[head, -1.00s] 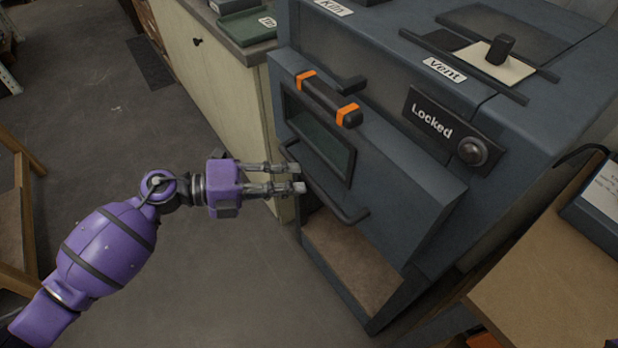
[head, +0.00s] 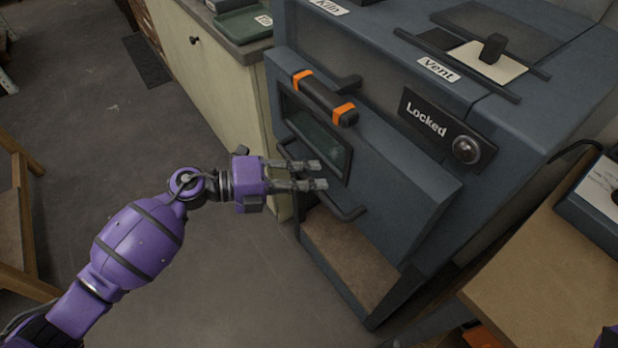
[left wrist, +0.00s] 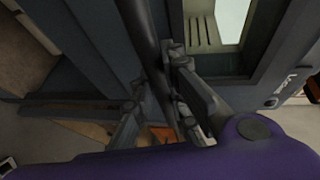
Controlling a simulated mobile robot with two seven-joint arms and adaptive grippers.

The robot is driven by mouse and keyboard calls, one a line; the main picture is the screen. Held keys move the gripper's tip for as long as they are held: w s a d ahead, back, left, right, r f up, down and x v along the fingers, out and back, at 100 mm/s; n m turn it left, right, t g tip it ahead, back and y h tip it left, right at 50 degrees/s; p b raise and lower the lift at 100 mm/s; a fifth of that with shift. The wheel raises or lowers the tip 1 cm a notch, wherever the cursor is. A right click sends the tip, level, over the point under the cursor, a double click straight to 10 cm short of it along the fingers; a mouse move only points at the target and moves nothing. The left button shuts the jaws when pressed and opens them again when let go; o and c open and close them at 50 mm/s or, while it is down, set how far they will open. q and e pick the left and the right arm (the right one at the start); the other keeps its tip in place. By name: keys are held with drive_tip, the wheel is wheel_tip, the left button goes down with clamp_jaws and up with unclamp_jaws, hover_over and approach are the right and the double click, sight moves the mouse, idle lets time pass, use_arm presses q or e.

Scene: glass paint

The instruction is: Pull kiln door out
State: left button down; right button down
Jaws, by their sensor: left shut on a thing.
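The kiln (head: 465,190) is a dark blue-grey box at the right of the head view. Its door (head: 395,180) has a small dark window (head: 322,140), an upper black handle with orange bands (head: 326,97), and a lower dark bar handle (head: 347,212). My left gripper (head: 319,175) is in front of the window, shut on the lower bar handle. In the left wrist view the dark bar (left wrist: 141,35) runs between the fingers. The fingers hide part of the bar in the head view. My right gripper is out of view.
A "Locked" plate with a round knob (head: 466,150) is right of the door. A vent slider (head: 492,50) is on top. A cream cabinet (head: 225,75) stands left, and a wooden table (head: 530,265) right. Open floor (head: 230,285) lies left of the kiln.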

use_arm(q)
drive_tip(key=shift+a, duration=0.15)
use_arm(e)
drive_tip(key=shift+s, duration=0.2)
